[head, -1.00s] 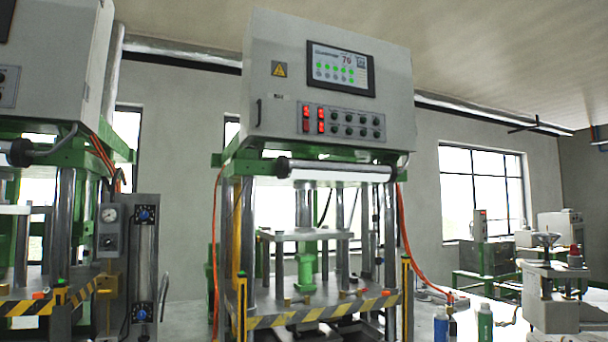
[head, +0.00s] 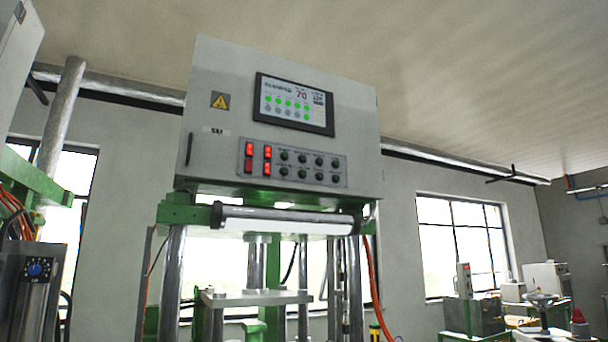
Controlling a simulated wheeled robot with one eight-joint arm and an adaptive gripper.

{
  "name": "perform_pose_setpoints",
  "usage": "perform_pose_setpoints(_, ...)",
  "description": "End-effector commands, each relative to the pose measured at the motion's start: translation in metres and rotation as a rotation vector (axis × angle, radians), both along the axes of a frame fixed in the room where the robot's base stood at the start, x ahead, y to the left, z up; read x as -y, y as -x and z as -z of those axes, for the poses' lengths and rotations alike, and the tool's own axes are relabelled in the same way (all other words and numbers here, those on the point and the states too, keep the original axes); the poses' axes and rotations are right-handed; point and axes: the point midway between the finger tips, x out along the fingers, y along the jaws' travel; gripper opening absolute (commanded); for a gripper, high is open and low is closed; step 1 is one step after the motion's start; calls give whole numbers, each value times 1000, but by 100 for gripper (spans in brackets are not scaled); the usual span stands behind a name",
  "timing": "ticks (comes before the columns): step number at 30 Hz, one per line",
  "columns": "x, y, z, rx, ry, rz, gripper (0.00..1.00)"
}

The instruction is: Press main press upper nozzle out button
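The main press control box (head: 225,135) is a large grey cabinet above the press frame, in the middle of the head view. Its button panel (head: 290,165) sits low on the front, with red lit displays (head: 249,149) at the left and two rows of dark round buttons (head: 302,158) to their right. The labels are too small to read, so I cannot tell which button is upper nozzle out. A touchscreen (head: 293,104) with green and grey dots is above the panel. My gripper is not in view.
A white roller-like bar (head: 285,221) runs across the front under the box. Green frame parts and steel columns (head: 172,285) stand below. Another machine (head: 30,290) is at the left edge. Benches with equipment (head: 480,315) are at the right, by a window.

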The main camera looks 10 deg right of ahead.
Motion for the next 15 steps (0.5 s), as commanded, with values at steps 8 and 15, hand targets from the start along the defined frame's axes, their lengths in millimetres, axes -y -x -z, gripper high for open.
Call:
perform_pose_setpoints(8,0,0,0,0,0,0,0)
perform_pose_setpoints(15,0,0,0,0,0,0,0)
